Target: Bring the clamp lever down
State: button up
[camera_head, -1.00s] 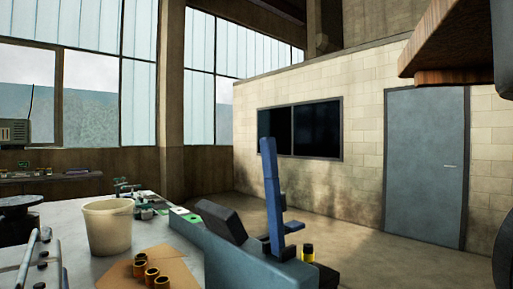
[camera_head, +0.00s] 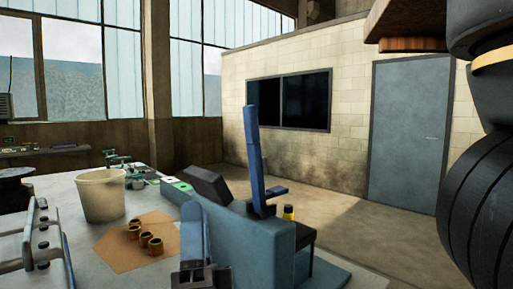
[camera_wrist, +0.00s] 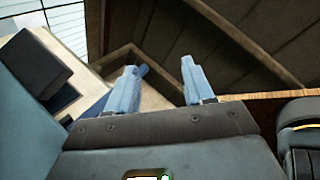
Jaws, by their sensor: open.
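The clamp lever (camera_head: 253,155) is a blue bar standing nearly upright on the blue-grey fixture (camera_head: 262,240) in the head view, with a short blue stub at its foot. A dark angled pad (camera_head: 207,184) is left of it. My gripper (camera_head: 195,222) shows low in front of the fixture, apart from the lever in that view. In the wrist view its two light-blue fingers (camera_wrist: 160,82) are spread with nothing held. The lever (camera_wrist: 142,70) shows partly behind the left finger there. I cannot tell its distance from the fingers.
A bench (camera_head: 85,235) on the left carries a cream bucket (camera_head: 102,194) and several brass rings (camera_head: 145,238) on brown card. A metal rack (camera_head: 45,240) stands at the left edge. Open floor (camera_head: 380,245) lies right of the fixture.

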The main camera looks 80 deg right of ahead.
jog(key=d+r+m+g+y, duration=0.1)
jog(key=d+r+m+g, duration=0.3)
jog(key=m+g, duration=0.85)
jog(key=d+r+m+g+y, duration=0.1)
jog(key=d+r+m+g, duration=0.35)
jog(key=m+g, duration=0.75)
jog(key=m+y, duration=0.6)
jog(key=y, duration=0.1)
send_near(257, 115)
jog(key=x, duration=0.2)
jog(key=shift+d+g, duration=0.25)
jog(key=shift+d, duration=0.2)
jog(key=shift+w+d+r+m+t+y, duration=0.15)
jog(key=shift+d+r+m+t+y, duration=0.4)
jog(key=shift+y, duration=0.25)
jog(key=shift+p+x, duration=1.4)
jog(key=shift+x, duration=2.45)
jog(key=shift+r, duration=0.1)
grip_shut()
